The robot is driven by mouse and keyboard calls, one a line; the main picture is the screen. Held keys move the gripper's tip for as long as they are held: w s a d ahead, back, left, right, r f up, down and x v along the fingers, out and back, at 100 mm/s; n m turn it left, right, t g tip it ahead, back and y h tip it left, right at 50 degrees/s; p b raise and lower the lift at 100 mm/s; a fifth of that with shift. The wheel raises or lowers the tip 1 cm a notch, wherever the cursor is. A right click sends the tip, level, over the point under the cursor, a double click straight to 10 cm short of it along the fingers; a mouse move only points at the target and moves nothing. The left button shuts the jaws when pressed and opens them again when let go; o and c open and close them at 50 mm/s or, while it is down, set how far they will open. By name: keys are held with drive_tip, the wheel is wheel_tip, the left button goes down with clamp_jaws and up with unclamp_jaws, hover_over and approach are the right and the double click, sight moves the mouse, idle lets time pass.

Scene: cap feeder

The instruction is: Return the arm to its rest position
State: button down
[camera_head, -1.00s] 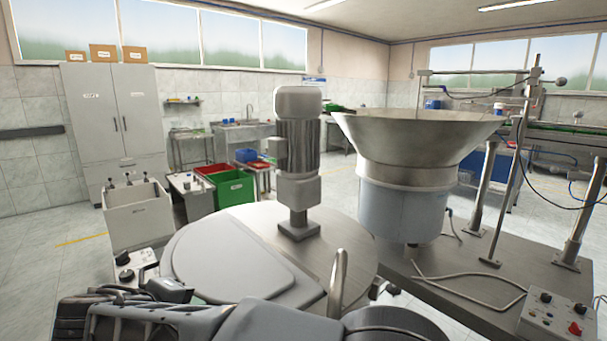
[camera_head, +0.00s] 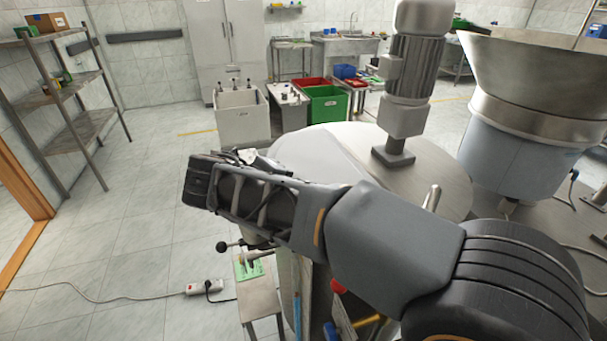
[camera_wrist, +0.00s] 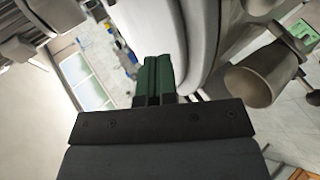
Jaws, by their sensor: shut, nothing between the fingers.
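My arm (camera_head: 390,245) reaches from the lower right to the left in the head view, folded in front of the round steel tank top (camera_head: 440,185). The fingers of my gripper cannot be made out in that view. In the wrist view, my gripper (camera_wrist: 153,72) shows two dark green fingers pressed together, with nothing between them. A pale rounded surface (camera_wrist: 198,40) lies close beside the fingers in that view, and I cannot tell whether they touch. A metal funnel-like bowl (camera_wrist: 250,86) shows to the right.
The motor (camera_head: 412,65) stands on the tank top, and the large feeder bowl (camera_head: 530,85) is at the right. A small stool (camera_head: 258,298) and a power strip (camera_head: 204,287) with its cable are on the floor. Open tiled floor lies left, before a metal shelf (camera_head: 88,130).

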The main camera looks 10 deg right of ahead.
drive_tip(key=a+f+v, duration=0.1)
drive_tip(key=v, duration=0.8)
drive_tip(key=s+d+f+m+g+y+p, duration=0.1)
drive_tip(key=s+d+f+m+y+p, duration=0.1)
drive_tip(key=d, duration=0.4)
drive_tip(key=s+d+f+m+g+y+p, duration=0.1)
drive_tip(key=s+d+f+m+y+p, duration=0.1)
drive_tip(key=d+y+p, duration=0.2)
drive_tip(key=s+d+f+m+g+y+p, duration=0.1)
drive_tip(key=s+d+f+m+y+p, duration=0.1)
drive_tip(key=d, duration=0.8)
drive_tip(key=shift+s+f+m+y+p, duration=0.35)
drive_tip(key=shift+f+p, duration=0.25)
drive_tip(key=shift+p, duration=0.4)
